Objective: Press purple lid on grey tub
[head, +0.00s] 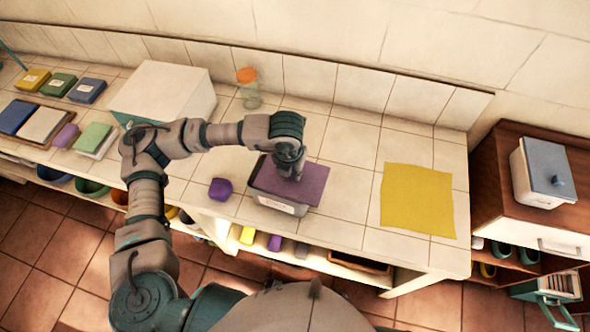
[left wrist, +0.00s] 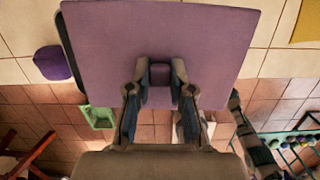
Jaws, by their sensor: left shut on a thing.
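The purple lid (head: 308,184) lies over the grey tub (head: 283,205), which stands on the tiled counter with a white label on its front. The lid looks slightly skewed and shifted right on the tub; whether it sits fully down I cannot tell. My left gripper (head: 291,172) points down onto the lid from above. In the left wrist view, the lid (left wrist: 165,38) fills the upper middle, and my left gripper (left wrist: 160,76) is shut on a small raised grip at its near part.
A purple block (head: 220,189) stands just left of the tub. A yellow cloth (head: 418,200) lies to the right. A white box (head: 164,92) and an orange-capped jar (head: 248,88) stand behind. A wooden cabinet (head: 535,228) stands at right. Counter between tub and cloth is bare.

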